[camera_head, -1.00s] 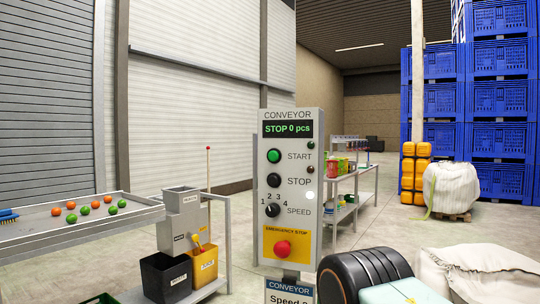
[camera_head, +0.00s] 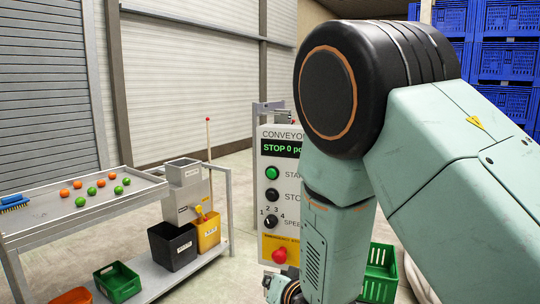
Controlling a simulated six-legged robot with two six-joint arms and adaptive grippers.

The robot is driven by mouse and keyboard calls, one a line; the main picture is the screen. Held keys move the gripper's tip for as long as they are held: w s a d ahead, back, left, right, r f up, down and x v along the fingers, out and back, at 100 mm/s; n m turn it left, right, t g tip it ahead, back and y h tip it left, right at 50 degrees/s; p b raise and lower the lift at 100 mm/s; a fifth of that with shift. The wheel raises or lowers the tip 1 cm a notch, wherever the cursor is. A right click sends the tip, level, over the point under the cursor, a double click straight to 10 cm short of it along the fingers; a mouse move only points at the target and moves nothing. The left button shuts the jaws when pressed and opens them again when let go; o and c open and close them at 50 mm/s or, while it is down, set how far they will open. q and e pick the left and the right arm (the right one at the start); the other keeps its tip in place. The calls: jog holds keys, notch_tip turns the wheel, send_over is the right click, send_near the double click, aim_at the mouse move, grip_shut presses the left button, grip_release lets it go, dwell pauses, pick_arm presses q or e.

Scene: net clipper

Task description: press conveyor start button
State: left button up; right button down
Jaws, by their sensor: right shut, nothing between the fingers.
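The conveyor control panel (camera_head: 262,217) stands upright near the middle, its right side hidden behind my right arm. Its display (camera_head: 279,149) reads "STOP 0" with the rest covered. The green start button (camera_head: 272,173) is in clear view at the upper left of the panel. Below it are the black stop button (camera_head: 272,195), the speed knob (camera_head: 271,222) and the red emergency stop (camera_head: 279,256). My right gripper (camera_head: 274,287) shows in part at the bottom edge, below the panel's buttons, shut and empty. Its fingertips are hard to make out. My left gripper is out of view.
Green crates (camera_head: 117,283) (camera_head: 380,275) stand low down. Blue crates (camera_head: 503,55) are stacked at the back right.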

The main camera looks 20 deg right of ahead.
aim_at(270, 178)
jog(key=w+a+r+t+p, duration=0.1)
jog(key=w+r+t+p, duration=0.1)
jog(key=r, duration=0.7)
jog(key=w+a+r+m+t+y+p, duration=0.1)
jog(key=w+r+p, duration=0.1)
jog(key=r, duration=0.8)
jog(key=shift+w+a+t, duration=0.3)
jog(key=shift+w+t, duration=0.1)
jog(key=shift+w, duration=0.15)
jog(key=shift+d, duration=0.1)
jog(key=shift+w+d, duration=1.4)
jog(key=shift+w, duration=0.3)
jog(key=shift+w+d, duration=1.4)
jog(key=shift+w, duration=0.3)
jog(key=shift+w+d, duration=0.1)
jog(key=shift+w, duration=0.05)
jog(key=shift+w+d, duration=0.2)
jog(key=shift+w, duration=0.05)
